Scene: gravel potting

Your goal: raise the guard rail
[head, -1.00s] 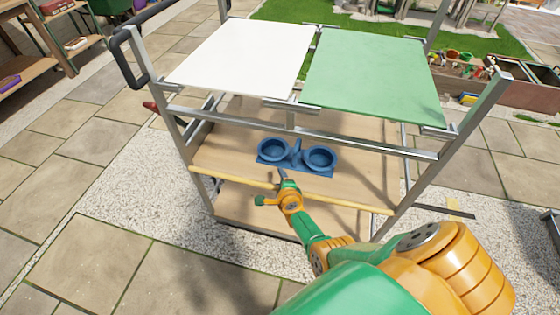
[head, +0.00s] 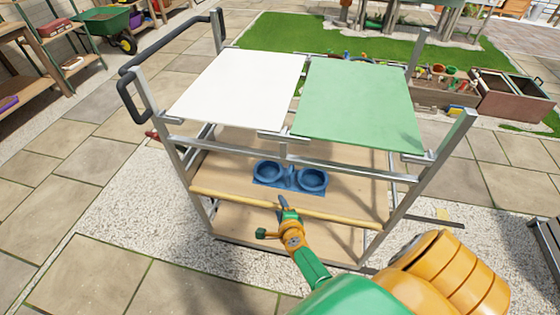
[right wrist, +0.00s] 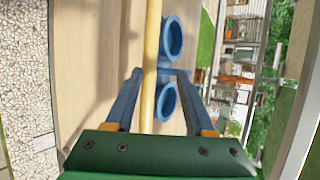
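The guard rail (head: 235,198) is a pale yellow wooden bar across the front of the cart's lower shelf. It lies low, a little above the shelf board, and also shows in the right wrist view (right wrist: 152,35). My right gripper (head: 283,204) is at the middle of the rail. In the right wrist view my right gripper's blue fingers (right wrist: 160,75) stand apart, with the rail running between them. Gaps show beside the rail, so the fingers do not look closed on it. My left gripper is not in view.
A blue double-bowl holder (head: 290,180) stands on the shelf just behind the rail. Above are a white panel (head: 240,85) and a green panel (head: 358,105), with a metal crossbar (head: 330,162) at their front. Metal posts (head: 440,155) flank the rail.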

